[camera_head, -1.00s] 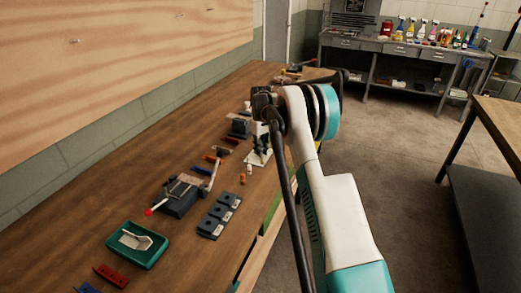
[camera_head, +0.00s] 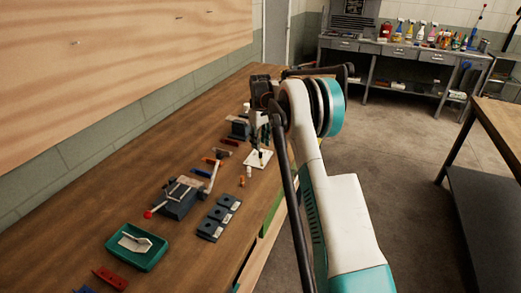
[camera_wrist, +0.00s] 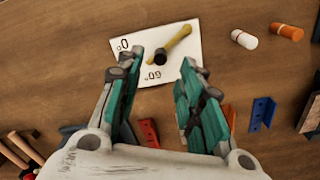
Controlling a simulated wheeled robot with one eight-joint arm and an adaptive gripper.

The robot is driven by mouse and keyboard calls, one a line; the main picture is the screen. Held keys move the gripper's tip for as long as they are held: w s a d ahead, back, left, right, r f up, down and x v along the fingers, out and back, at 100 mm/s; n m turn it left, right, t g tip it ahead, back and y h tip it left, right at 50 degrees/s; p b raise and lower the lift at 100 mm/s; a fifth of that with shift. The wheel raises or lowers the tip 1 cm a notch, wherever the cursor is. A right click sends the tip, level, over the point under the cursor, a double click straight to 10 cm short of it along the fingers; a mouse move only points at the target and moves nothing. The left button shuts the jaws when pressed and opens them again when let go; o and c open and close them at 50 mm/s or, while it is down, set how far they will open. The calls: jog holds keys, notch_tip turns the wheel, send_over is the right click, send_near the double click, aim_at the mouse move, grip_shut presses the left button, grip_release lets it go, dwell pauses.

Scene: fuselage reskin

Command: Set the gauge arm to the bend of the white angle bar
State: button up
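The gauge is a white card (camera_wrist: 205,40) marked 0 and 90, with a yellow arm (camera_wrist: 178,42) and a dark knob (camera_wrist: 160,57) on it. In the head view the card (camera_head: 257,160) lies near the bench's right edge. My gripper (camera_wrist: 162,68) is open and empty, its two teal-padded fingers apart with the knob between their tips in the picture. In the head view my gripper (camera_head: 262,135) hangs over the card; contact cannot be told. The white angle bar (camera_head: 136,242) lies in a green tray (camera_head: 148,264) at the near left of the bench.
Blue (camera_wrist: 262,113) and red (camera_wrist: 149,132) angle pieces lie nearby. A vise-like fixture (camera_head: 180,197) and dark blocks (camera_head: 219,217) stand between tray and gauge.

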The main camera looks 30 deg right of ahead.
aim_at(260, 153)
notch_tip(260, 153, up, 7)
dwell(0.3)
jog(key=shift+f, duration=0.1)
jog(key=s+a+r+m+t, duration=0.1)
jog(key=s+a+r+t, duration=0.2)
jog(key=s+a+r, duration=1.4)
jog(key=s+a+f+t, duration=0.2)
jog(key=s+a+f, duration=0.2)
jog(key=s, duration=0.9)
jog(key=s+a+f+m+t, duration=0.1)
jog(key=s+a+f, duration=0.3)
jog(key=s, duration=0.9)
jog(key=shift+s+a+t, duration=0.35)
jog(key=shift+t, duration=0.25)
